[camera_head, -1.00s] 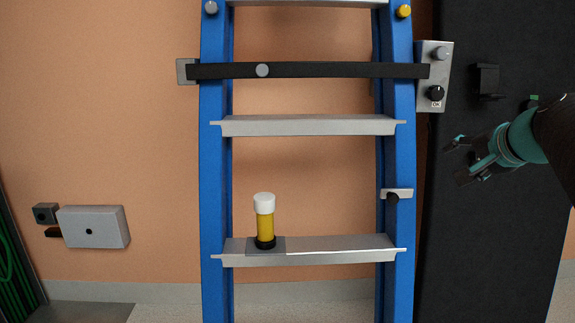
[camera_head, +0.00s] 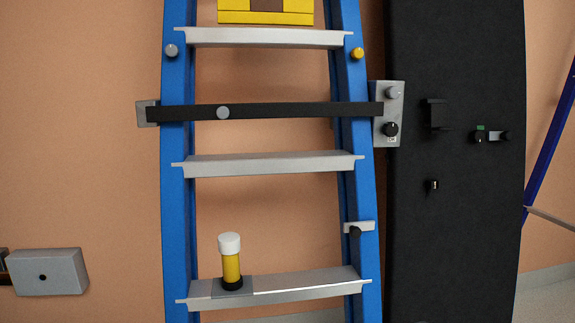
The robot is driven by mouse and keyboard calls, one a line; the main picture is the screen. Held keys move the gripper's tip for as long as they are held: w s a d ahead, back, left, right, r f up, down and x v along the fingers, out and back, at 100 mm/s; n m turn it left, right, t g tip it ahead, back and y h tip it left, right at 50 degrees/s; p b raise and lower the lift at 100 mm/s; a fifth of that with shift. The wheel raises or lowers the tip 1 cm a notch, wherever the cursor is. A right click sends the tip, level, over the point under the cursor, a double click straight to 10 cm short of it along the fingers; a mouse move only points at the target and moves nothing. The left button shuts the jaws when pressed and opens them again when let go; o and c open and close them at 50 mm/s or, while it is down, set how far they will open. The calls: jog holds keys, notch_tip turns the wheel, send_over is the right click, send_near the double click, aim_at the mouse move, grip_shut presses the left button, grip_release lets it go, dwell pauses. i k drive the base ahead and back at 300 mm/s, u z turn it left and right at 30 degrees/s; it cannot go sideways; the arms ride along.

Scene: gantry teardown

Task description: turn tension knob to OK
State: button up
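The tension knob (camera_head: 390,129) is a small black knob low on a grey metal plate (camera_head: 399,112) at the right blue rail. A small pale label marked OK (camera_head: 391,139) sits just under it. The direction the knob points is too small to read. A grey knob (camera_head: 393,93) is above it on the same plate. A black strap (camera_head: 265,112) with a grey round button runs from this plate across the ladder to the left rail. My gripper is out of view.
A blue ladder frame (camera_head: 177,200) with grey rungs stands before an orange wall. A yellow cylinder with a white cap (camera_head: 231,262) stands on the lower rung. A black panel (camera_head: 455,240) with small fittings is on the right. A grey box (camera_head: 48,272) is at lower left.

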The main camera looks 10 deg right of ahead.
aim_at(390, 129)
jog(key=z, duration=0.65)
jog(key=k, duration=0.35)
jog(key=u, duration=0.2)
jog(key=i, duration=0.65)
jog(key=k, duration=0.65)
